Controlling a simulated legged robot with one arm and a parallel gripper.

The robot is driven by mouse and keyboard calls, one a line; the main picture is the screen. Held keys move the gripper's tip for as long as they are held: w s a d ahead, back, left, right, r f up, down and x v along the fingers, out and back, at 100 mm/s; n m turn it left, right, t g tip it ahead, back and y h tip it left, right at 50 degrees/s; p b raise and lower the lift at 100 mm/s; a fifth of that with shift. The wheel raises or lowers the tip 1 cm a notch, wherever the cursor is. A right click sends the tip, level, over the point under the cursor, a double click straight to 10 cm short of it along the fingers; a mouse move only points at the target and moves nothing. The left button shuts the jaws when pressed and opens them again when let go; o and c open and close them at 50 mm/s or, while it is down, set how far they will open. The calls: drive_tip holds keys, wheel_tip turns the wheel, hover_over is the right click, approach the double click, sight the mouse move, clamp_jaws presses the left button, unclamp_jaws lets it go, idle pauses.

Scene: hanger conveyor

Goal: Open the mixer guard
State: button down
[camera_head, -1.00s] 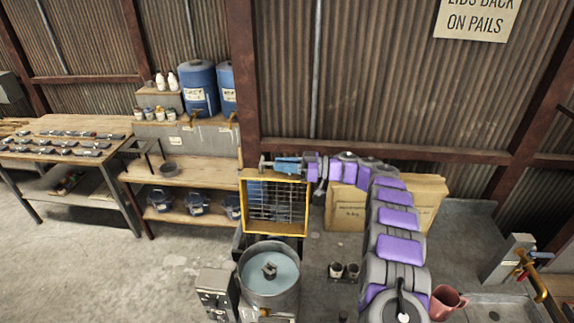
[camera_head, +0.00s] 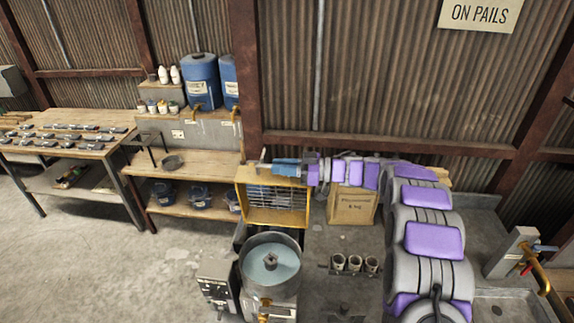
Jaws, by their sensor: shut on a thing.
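The mixer guard (camera_head: 270,217) is a yellow frame with a wire grid, standing raised behind the mixer. The mixer's round metal bowl (camera_head: 246,283) stands below and in front of it, uncovered, with pale blue-grey contents and a dark hub in the middle. My gripper (camera_head: 284,168) is at the guard's top edge, reached in from the right by my grey and purple arm. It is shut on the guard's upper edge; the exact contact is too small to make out.
A control box (camera_head: 215,285) stands left of the bowl. Shelves with blue drums (camera_head: 202,80) and a workbench (camera_head: 80,122) are at left. The floor at front left is clear.

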drive_tip(key=shift+s+a+f, duration=0.1)
drive_tip(key=shift+a+f, duration=0.05)
drive_tip(key=shift+a, duration=0.05)
drive_tip(key=c, duration=1.5)
unclamp_jaws()
drive_tip(key=o, duration=0.3)
drive_tip(key=shift+a, duration=0.4)
drive_tip(key=shift+o, duration=0.2)
drive_tip(key=shift+d, duration=0.15)
drive_tip(key=d+b, duration=0.2)
drive_tip(key=d, duration=1.5)
drive_tip(key=shift+d, duration=0.2)
